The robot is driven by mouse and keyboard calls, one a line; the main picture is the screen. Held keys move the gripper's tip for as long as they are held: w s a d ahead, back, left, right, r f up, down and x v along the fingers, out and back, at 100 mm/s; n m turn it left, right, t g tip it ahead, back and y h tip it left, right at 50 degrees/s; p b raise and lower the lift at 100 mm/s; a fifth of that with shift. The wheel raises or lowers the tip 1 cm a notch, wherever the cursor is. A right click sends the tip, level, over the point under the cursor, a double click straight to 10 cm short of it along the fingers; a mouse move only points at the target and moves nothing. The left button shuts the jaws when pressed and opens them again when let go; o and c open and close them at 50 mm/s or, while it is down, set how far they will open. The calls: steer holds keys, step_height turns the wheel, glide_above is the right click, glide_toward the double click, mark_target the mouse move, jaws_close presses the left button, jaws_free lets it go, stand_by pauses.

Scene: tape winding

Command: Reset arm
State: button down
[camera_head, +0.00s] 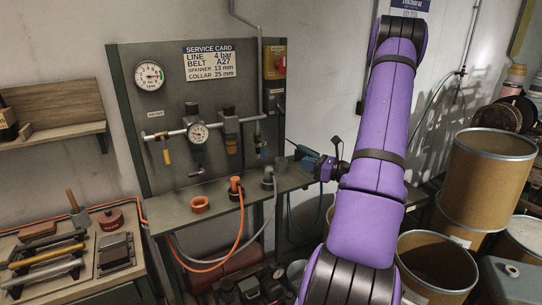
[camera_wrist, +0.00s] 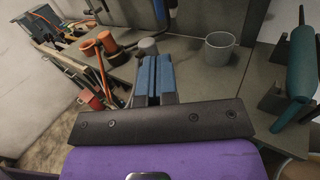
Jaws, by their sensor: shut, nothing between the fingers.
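My purple arm reaches across the right half of the head view, and my gripper (camera_head: 326,170) is at its far end, over the right end of the bench shelf (camera_head: 221,204). It is small and partly hidden there. In the wrist view my gripper (camera_wrist: 155,68) shows its two blue fingers pressed together, with nothing between them. Beyond the fingertips is a grey capped fitting (camera_wrist: 148,46). A grey cup (camera_wrist: 219,47) stands to the right of the fingers, apart from them. A teal tool (camera_wrist: 302,62) is at the right edge.
An orange ring (camera_head: 200,204) and an orange hose plug (camera_head: 236,186) are on the shelf. The gauge panel (camera_head: 213,90) rises behind. A tool bench (camera_head: 70,285) stands at left. Cardboard drums (camera_head: 487,175) crowd the right of my arm.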

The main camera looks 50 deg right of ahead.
steer(key=a+r+n+g+y, duration=0.2)
steer(key=a+r+n+g, duration=0.3)
steer(key=a, duration=0.4)
steer(key=w+a+r+n+g+y, duration=0.1)
steer(key=a+r+n+g, duration=0.4)
steer(key=a, duration=0.4)
steer(key=a+r+n+g+y, duration=0.2)
steer(key=a+r+n+g, duration=0.15)
steer(key=a+n, duration=0.5)
steer(key=s+a+r+n+h, duration=0.5)
steer(key=s+a+n, duration=0.1)
steer(key=s+n, duration=0.1)
steer(key=s+a+r+n+t+h, duration=0.1)
steer(key=s+a+r+n+h, duration=0.4)
steer(key=s, duration=0.4)
steer(key=shift+a+r+n, duration=0.3)
steer(key=shift+a+n, duration=0.6)
steer(key=shift+n, duration=0.35)
